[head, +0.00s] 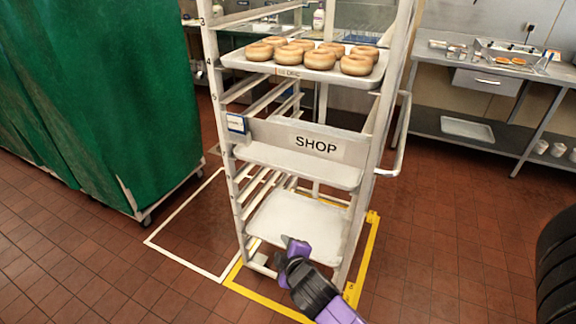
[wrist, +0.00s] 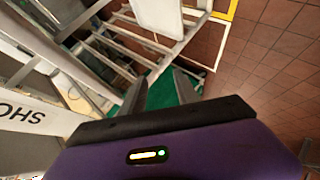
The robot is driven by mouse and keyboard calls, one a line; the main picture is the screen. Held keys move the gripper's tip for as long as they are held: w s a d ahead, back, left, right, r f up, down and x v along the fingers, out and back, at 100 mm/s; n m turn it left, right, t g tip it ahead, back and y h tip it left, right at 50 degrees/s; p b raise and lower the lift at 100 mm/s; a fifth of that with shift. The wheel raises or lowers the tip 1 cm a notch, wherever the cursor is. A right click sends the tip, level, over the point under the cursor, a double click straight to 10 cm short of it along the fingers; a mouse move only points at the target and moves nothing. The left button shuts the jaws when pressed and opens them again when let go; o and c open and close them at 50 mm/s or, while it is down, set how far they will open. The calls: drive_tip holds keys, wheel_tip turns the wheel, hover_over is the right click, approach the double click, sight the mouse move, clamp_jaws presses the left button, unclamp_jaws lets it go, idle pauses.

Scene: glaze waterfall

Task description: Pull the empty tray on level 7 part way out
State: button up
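A wheeled rack (head: 222,120) holds trays on numbered rails; the lower level numbers are too small to read. One empty pale tray (head: 300,168) sits just below the SHOP panel (head: 300,140). Another empty tray (head: 297,225) sits lower in the rack. In the wrist view a pale tray edge (wrist: 157,16) shows at the top, and the SHOP panel (wrist: 25,112) shows at the left. My gripper (head: 290,246) is low at the rack's front, over the lower tray in the picture. In the wrist view its fingers (wrist: 160,90) are apart with nothing between them.
A tray of glazed rings (head: 300,65) sits higher in the rack. A green covered cart (head: 90,100) stands left, a steel bench (head: 490,85) right.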

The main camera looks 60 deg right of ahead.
drive_tip(key=w+d+r+m+g+h, duration=0.15)
drive_tip(key=w+d+r+g, duration=0.3)
drive_tip(key=d, duration=0.55)
drive_tip(key=m+g+y+p, duration=0.2)
drive_tip(key=g, duration=0.2)
approach(298, 175)
drive_tip(key=shift+a+h, duration=0.1)
drive_tip(key=shift+h, duration=0.15)
drive_tip(key=shift+x, duration=3.95)
drive_tip(key=shift+w, duration=0.1)
clamp_jaws()
drive_tip(key=shift+f, duration=0.1)
